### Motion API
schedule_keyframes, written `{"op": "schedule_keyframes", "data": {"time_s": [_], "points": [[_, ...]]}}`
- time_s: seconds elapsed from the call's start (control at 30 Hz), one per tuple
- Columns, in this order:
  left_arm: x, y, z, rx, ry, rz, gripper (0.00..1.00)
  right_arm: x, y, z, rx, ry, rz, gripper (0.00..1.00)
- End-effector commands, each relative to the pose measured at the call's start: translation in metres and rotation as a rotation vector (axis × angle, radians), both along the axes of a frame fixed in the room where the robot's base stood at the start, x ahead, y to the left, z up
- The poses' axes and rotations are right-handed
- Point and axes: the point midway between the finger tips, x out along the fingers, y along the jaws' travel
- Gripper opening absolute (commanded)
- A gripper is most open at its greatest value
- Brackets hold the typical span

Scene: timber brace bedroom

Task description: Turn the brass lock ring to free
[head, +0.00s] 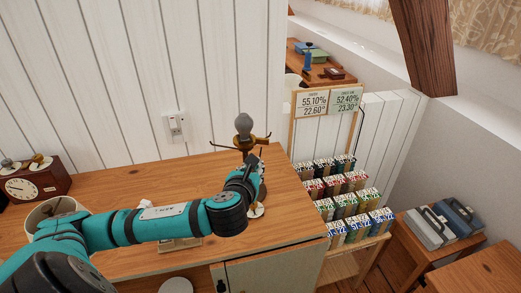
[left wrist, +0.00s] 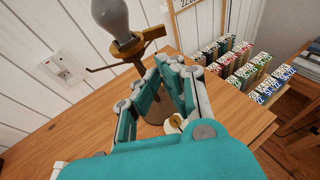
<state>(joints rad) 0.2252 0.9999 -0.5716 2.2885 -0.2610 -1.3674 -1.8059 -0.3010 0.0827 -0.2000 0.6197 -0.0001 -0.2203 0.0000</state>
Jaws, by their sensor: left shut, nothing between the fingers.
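A lamp-like stand with a grey bulb (head: 243,126) rises from the wooden cabinet top. The brass lock ring (head: 246,143) appears to be the brass collar under the bulb, with thin arms to the sides. In the left wrist view the brass collar (left wrist: 130,47) and bulb (left wrist: 111,16) are at upper left. My left gripper (head: 257,165) is shut and empty, just in front of the stand and below the collar. In the left wrist view its fingers (left wrist: 170,64) are right of and below the collar, apparently apart from it. The stand's lower stem is partly hidden.
A small white-and-brass piece (head: 256,210) lies on the cabinet top (head: 290,225) near my gripper. A wooden clock (head: 34,186) and white pot (head: 58,208) stand left. A rack of colourful boxes (head: 340,200) stands right. A wall switch (head: 175,124) is behind.

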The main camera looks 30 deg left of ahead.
Motion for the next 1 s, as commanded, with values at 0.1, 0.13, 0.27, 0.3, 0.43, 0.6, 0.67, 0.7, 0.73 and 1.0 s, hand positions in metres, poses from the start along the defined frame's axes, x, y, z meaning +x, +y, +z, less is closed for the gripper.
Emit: {"op": "schedule_keyframes", "data": {"time_s": [0.1, 0.13, 0.27, 0.3, 0.43, 0.6, 0.67, 0.7, 0.73, 1.0], "points": [[0.024, 0.011, -0.007, -0.003, -0.001, 0.004, 0.0, 0.0, 0.0, 0.004, 0.0, -0.001, -0.001, 0.31], [0.03, 0.013, -0.009, -0.002, -0.001, 0.005, 0.0, 0.001, 0.0, 0.004, 0.0, -0.001, -0.001, 0.31], [0.054, 0.023, -0.017, -0.003, -0.001, 0.003, 0.0, 0.001, 0.0, 0.006, 0.0, -0.001, -0.001, 0.31], [0.06, 0.026, -0.018, -0.004, -0.001, 0.003, 0.0, 0.001, 0.001, 0.008, 0.0, -0.001, -0.001, 0.31], [0.078, 0.033, -0.017, -0.006, -0.001, 0.002, 0.0, 0.001, 0.002, 0.012, 0.003, -0.002, -0.002, 0.31], [0.09, 0.039, -0.018, -0.004, -0.001, 0.001, 0.0, 0.001, 0.004, 0.014, 0.005, -0.002, -0.003, 0.31], [0.091, 0.039, -0.019, -0.004, -0.001, 0.001, 0.0, 0.001, 0.004, 0.014, 0.005, -0.002, -0.003, 0.31], [0.092, 0.039, -0.019, -0.005, 0.0, 0.0, 0.0, 0.001, 0.004, 0.014, 0.005, -0.002, -0.003, 0.31], [0.092, 0.039, -0.019, -0.005, 0.0, 0.0, 0.0, 0.001, 0.004, 0.014, 0.005, -0.002, -0.003, 0.31], [0.092, 0.039, -0.019, -0.005, 0.0, 0.003, 0.0, 0.001, 0.004, 0.014, 0.005, -0.002, -0.003, 0.31]]}}
